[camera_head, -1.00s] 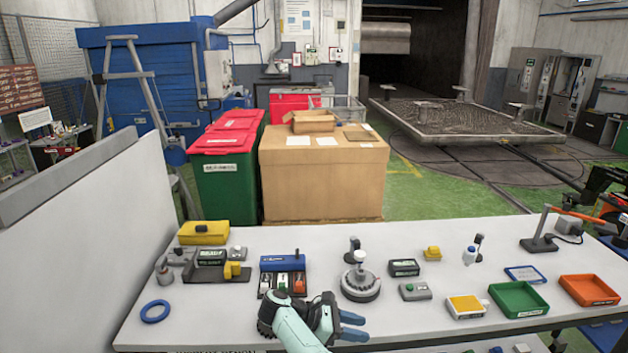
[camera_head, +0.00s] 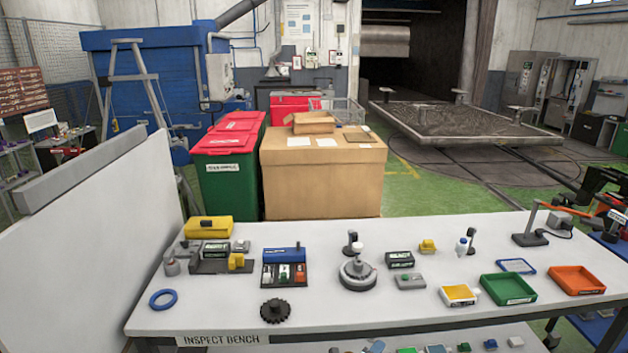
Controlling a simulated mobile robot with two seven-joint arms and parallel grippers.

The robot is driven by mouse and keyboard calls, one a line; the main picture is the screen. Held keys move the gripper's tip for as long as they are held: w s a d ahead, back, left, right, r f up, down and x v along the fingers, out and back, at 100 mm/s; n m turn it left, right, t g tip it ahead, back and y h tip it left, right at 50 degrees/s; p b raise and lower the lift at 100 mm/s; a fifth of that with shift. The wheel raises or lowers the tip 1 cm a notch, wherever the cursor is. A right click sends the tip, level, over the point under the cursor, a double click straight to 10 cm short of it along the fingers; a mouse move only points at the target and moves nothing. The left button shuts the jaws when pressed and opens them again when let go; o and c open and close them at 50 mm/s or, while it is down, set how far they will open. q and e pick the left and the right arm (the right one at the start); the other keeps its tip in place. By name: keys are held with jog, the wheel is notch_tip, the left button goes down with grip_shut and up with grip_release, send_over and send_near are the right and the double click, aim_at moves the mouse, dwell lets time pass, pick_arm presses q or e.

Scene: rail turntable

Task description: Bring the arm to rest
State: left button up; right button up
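Neither of my arms nor grippers shows in the head view. A black toothed gear (camera_head: 275,310) lies flat near the front edge of the white bench (camera_head: 225,306), which is labelled "INSPECT BENCH". A blue ring (camera_head: 163,299) lies to its left. A round grey device with a white knob (camera_head: 358,273) stands at the middle of the bench. A blue-backed block with a dark compartment tray (camera_head: 284,255) sits behind the gear. Nothing covers these objects.
A green tray (camera_head: 508,289) and an orange tray (camera_head: 576,280) sit at the right. A yellow-topped box (camera_head: 459,294) is beside the green one. A yellow case (camera_head: 208,227) stands at the back left. The bench front between gear and yellow-topped box is clear.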

jog(key=s+a+f+n+g+y, duration=0.2)
jog(key=s+f+n+g+y, duration=0.45)
jog(key=s+f+n, duration=1)
jog(key=s+a+n+g+y, duration=0.2)
jog(key=s+n+y, duration=0.1)
jog(key=s, duration=1.1)
jog(key=s+a+n+g+y, duration=0.1)
jog(key=s+n+g+y, duration=0.2)
jog(key=s, duration=1)
jog(key=shift+s+a+g, duration=0.35)
jog(key=shift+f, duration=0.1)
